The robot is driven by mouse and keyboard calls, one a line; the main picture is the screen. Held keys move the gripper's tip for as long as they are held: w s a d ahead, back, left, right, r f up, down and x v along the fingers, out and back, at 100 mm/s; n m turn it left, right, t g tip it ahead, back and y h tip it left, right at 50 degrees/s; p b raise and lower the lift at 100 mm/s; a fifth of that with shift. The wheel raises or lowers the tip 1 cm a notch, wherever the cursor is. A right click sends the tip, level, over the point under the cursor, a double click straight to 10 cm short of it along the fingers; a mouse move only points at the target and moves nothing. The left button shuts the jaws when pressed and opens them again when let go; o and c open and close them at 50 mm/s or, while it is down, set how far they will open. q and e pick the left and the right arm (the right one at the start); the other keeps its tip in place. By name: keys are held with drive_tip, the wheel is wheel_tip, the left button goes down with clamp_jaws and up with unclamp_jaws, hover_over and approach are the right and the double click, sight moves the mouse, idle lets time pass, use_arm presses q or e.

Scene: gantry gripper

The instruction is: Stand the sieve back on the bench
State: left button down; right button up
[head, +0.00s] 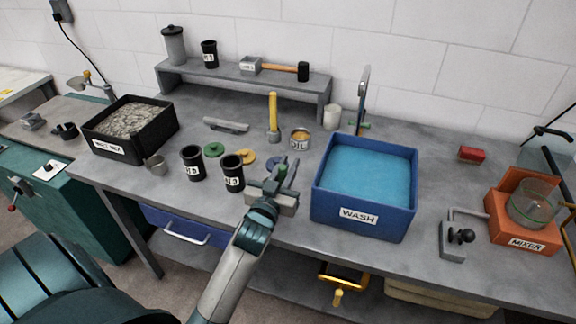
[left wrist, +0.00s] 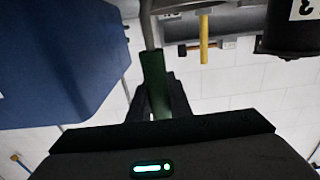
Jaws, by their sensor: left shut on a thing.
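My left gripper (head: 283,178) is shut on the green handle (head: 283,169) of a tool, just left of the blue wash tub and above the bench's front part. In the left wrist view, a grey metal stem (left wrist: 149,28) runs from this green handle (left wrist: 155,85) out of the picture. The far end of the tool is hidden, so I cannot tell whether it is the sieve. A thin, upright, hoop-like thing (head: 363,92) seen nearly edge-on stands behind the tub on the grey bench (head: 430,160). My right gripper is not in view.
The blue wash tub (head: 363,216) is close on the right. An oil tin (head: 300,138), a yellow-handled brush (head: 273,115) and a raised shelf (head: 220,80) are behind.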

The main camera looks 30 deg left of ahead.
use_arm(q)
drive_tip(key=shift+f, duration=0.1)
drive_tip(key=c, duration=1.7)
unclamp_jaws()
drive_tip(key=shift+o, duration=0.4)
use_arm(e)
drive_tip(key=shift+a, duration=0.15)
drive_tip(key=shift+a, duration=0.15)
